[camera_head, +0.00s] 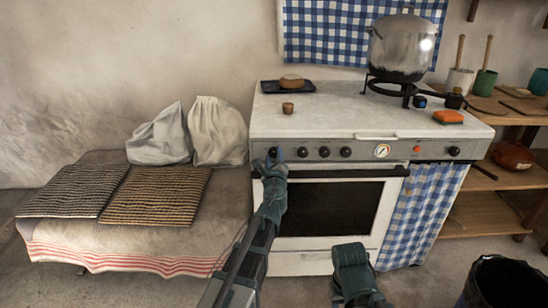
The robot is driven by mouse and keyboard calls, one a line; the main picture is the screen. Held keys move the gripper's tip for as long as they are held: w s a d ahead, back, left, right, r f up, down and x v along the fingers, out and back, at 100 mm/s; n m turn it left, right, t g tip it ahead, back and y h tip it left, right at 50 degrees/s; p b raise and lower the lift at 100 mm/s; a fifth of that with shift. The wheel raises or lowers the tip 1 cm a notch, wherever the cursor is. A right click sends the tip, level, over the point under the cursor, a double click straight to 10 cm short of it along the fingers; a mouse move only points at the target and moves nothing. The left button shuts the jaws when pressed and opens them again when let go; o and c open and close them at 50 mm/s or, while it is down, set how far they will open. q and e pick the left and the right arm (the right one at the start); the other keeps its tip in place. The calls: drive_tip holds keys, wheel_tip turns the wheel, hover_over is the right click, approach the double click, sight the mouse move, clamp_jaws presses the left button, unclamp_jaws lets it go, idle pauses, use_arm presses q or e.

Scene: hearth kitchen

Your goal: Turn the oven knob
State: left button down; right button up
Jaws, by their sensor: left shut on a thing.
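The oven (316,166) stands in the middle, with a grey front panel carrying a row of black knobs and a round gauge (382,151). My left gripper (272,160) is at the leftmost oven knob (273,152) and shut on it; the fingertips partly hide the knob. The other knobs, such as this one (324,152), stand free to its right. The knob's turn angle cannot be made out. My right arm (354,274) shows at the bottom, in front of the oven; its fingertips cannot be made out.
A steel pot (400,46) stands on a burner at the back right. An orange sponge (448,116) and a small brown cup (288,108) are on the white top. The oven door handle (330,172) runs below the knobs. A bench (110,248) stands left, a black bin (505,283) right.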

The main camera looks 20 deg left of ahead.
use_arm(q)
drive_tip(key=shift+s, duration=0.1)
drive_tip(key=shift+c, duration=1.8)
unclamp_jaws()
